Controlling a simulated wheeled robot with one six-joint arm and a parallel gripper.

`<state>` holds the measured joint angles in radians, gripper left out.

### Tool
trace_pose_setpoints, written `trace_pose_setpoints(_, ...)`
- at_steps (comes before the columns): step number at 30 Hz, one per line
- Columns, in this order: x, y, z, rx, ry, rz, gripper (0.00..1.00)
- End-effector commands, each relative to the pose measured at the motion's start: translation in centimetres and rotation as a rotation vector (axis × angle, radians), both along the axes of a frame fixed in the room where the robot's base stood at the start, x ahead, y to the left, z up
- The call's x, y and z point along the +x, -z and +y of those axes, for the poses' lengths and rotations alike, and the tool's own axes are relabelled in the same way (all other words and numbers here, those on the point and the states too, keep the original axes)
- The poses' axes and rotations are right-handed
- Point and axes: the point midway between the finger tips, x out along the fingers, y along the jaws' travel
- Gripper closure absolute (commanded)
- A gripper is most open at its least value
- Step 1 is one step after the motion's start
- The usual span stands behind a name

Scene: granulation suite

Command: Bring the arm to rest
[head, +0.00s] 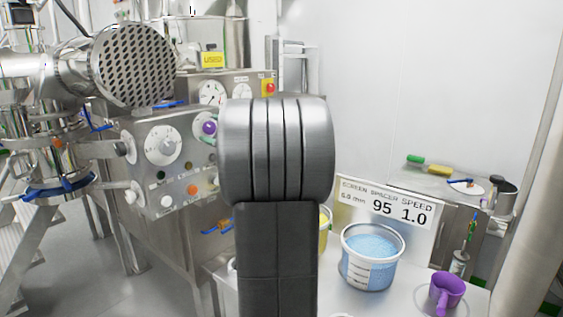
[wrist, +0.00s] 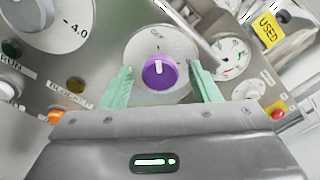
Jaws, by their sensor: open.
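My gripper (wrist: 160,67) shows in the wrist view with its two pale green fingers open. The fingers stand apart on the left and right of a purple knob (wrist: 159,73) on a round white dial, with gaps on both sides. The knob's white pointer mark points roughly up in that view. The purple knob also shows in the head view (head: 209,128), just left of my arm.
The steel control panel (head: 172,178) carries dials, gauges and buttons close around my gripper. A perforated steel drum (head: 135,65) juts out at upper left. At right, a bench holds a tub of blue granules (head: 371,258), a purple jug (head: 446,291) and a sign (head: 386,212).

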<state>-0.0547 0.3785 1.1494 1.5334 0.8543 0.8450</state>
Motion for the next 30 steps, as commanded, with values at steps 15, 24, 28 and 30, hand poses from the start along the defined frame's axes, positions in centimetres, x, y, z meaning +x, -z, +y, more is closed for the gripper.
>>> trace_pose_setpoints(15,-0.01,-0.47,0.0,0.242,0.001,0.313,0.44)
trace_pose_setpoints(24,-0.02,-0.47,-0.01,0.378,0.001,0.485,0.44)
trace_pose_setpoints(28,-0.05,-0.33,0.0,0.425,0.001,0.546,0.44)
trace_pose_setpoints(30,-0.03,-0.28,0.0,0.445,0.001,0.572,0.44)
